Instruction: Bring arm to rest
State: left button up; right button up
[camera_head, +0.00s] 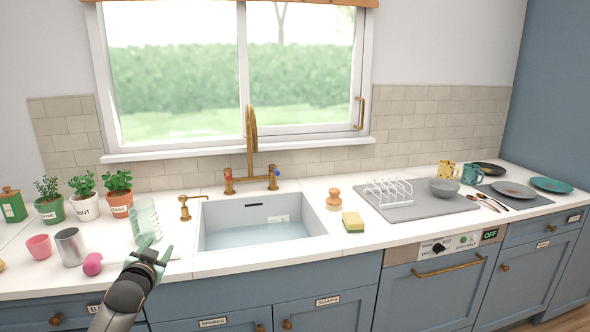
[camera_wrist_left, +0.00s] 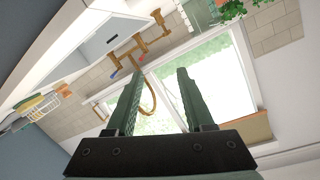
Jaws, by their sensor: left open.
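My left arm comes in from the bottom left of the head view. Its gripper (camera_head: 150,258) is just in front of a clear ribbed glass (camera_head: 144,218) on the counter, to the left of the sink. In the left wrist view the two green fingers (camera_wrist_left: 155,100) stand apart with nothing between them. That view looks past the fingers to the window and the brass tap (camera_wrist_left: 140,45). My right gripper is in neither view.
The white counter (camera_head: 185,268) holds a pink cup (camera_head: 39,246), a metal tumbler (camera_head: 71,246), a pink object (camera_head: 92,264) and potted herbs (camera_head: 84,197) near my left gripper. The sink (camera_head: 255,232) looks empty. A sponge (camera_head: 352,222), grey mat (camera_head: 420,206) and dishes are further right.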

pick_arm(q)
jog(key=s+d+f+g+h, duration=0.1)
jog(key=s+d+f+h, duration=0.1)
jog(key=s+d+f, duration=0.65)
jog(key=s+d+f+g+h, duration=0.1)
jog(key=s+d+f+h, duration=0.15)
jog(key=s+f, duration=0.6)
jog(key=s+d+f+g, duration=0.1)
jog(key=s+d+f, duration=0.2)
jog(key=s, duration=0.4)
jog(key=s+d+f+g+h, duration=0.1)
jog(key=s+d+f+g, duration=0.1)
jog(key=s+f, duration=0.4)
jog(key=s+d+f+g, duration=0.1)
jog(key=s+d+f, duration=0.3)
jog(key=s, duration=0.6)
jog(key=shift+s+d+f+n, duration=0.2)
jog(key=shift+s+d+n, duration=0.1)
jog(key=shift+d, duration=0.2)
